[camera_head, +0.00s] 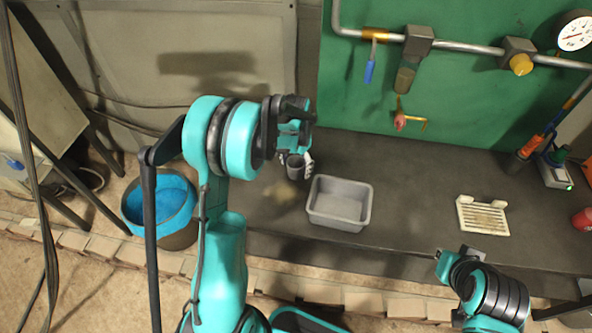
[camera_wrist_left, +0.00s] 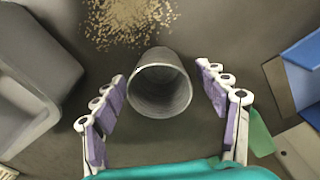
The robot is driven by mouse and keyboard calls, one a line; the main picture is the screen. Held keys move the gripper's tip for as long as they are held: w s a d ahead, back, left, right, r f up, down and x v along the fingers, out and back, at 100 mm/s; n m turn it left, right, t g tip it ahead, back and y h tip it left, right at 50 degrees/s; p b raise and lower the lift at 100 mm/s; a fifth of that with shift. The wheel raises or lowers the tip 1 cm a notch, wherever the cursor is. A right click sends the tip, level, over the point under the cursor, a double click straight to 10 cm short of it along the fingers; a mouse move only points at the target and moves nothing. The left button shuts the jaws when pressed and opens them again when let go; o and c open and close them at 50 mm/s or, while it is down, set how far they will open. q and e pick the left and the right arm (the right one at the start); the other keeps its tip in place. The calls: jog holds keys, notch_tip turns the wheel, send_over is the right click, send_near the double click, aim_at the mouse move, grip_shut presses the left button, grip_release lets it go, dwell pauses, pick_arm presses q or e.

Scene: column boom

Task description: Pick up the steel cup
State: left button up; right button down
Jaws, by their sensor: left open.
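The steel cup (camera_head: 295,167) is a small grey metal cup on the dark bench, just left of the grey tub. In the left wrist view the cup (camera_wrist_left: 160,84) stands between the fingers, its open mouth facing the camera. My left gripper (camera_head: 299,155) is over and around the cup and partly hides it in the head view. In the left wrist view its fingers (camera_wrist_left: 165,112) are spread, one on each side, with gaps to the cup. My right arm shows at the lower right of the head view; its gripper (camera_head: 448,258) is small there and its jaws are unclear.
A grey tub (camera_head: 340,203) stands right of the cup. A pale slotted rack (camera_head: 482,216) lies further right. A brownish patch of grains (camera_wrist_left: 130,18) lies beside the cup. A blue-lined bucket (camera_head: 165,200) is on the left. Pipes and a gauge (camera_head: 574,32) run above the bench.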

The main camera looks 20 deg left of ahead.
pick_arm(q)
jog(key=shift+r, duration=0.1)
jog(key=c, duration=1.3)
jog(key=shift+r, duration=0.1)
